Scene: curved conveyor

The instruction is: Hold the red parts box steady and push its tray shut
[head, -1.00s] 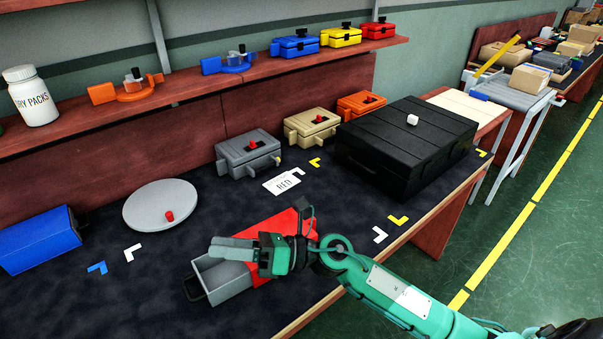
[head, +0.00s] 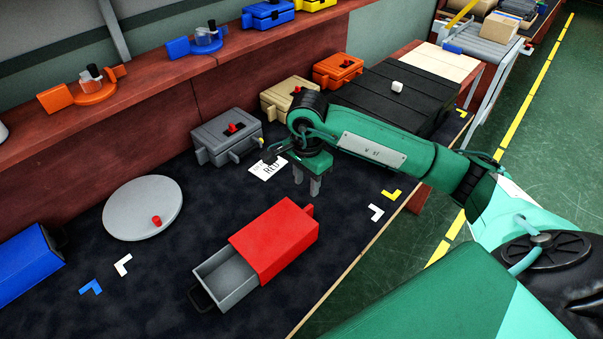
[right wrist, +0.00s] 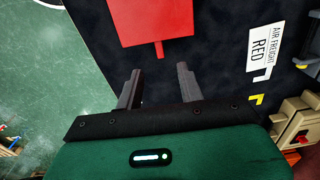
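The red parts box (head: 275,240) lies on the dark mat with its grey tray (head: 224,277) pulled out at the lower left. The tray looks empty, and its black handle (head: 201,298) faces front left. My right gripper (head: 307,192) points down above the mat, beyond the box's far right end and apart from it. In the right wrist view the right gripper's fingers (right wrist: 157,73) are spread with nothing between them. The red box's end (right wrist: 150,20) with its small red tab (right wrist: 159,49) lies just ahead of them. My left gripper is not in view.
A white card reading RED (head: 268,169) lies behind the gripper. A grey round lid (head: 140,208) and a blue box (head: 25,268) are left. A grey box (head: 225,140) and a black case (head: 405,95) stand behind. Bare mat surrounds the red box.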

